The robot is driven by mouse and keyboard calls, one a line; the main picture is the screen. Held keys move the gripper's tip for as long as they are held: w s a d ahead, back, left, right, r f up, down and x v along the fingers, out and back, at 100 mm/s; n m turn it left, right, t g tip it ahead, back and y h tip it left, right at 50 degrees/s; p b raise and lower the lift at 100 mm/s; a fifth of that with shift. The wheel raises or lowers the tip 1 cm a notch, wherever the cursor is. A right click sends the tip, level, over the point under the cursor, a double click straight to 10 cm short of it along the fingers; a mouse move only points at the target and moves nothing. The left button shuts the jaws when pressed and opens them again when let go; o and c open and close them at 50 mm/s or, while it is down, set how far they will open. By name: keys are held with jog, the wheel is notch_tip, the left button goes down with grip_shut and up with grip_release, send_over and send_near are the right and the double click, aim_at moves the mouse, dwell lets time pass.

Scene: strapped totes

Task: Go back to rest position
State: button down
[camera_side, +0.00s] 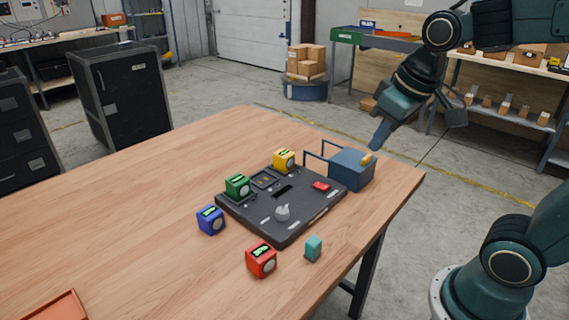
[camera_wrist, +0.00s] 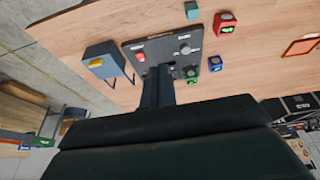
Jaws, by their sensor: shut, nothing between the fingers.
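My gripper (camera_side: 378,140) hangs in the air at the right of the side view, tilted down and to the left. Its fingers are shut with nothing between them. It appears above and beyond the blue tote (camera_side: 350,170), apart from it. In the wrist view the closed fingers (camera_wrist: 157,90) overlap the near edge of the dark board (camera_wrist: 150,48) in the picture. The tote (camera_wrist: 102,58) stands left of the fingers there, with a yellow piece on it. The tote has thin frames on one side.
The dark board (camera_side: 270,228) carries a green cube (camera_side: 237,186), a yellow cube (camera_side: 284,160) and a red button. A blue cube (camera_side: 210,219), red cube (camera_side: 261,260) and teal block (camera_side: 313,248) stand around it. An orange tray (camera_side: 62,306) lies front left. The table's left is mostly clear.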

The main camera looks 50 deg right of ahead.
jog(key=s+a+t, duration=0.1)
jog(key=s, duration=0.7)
jog(key=shift+a+f+t, duration=0.3)
jog(key=shift+a+f, duration=0.1)
jog(key=c, duration=2.1)
grip_release()
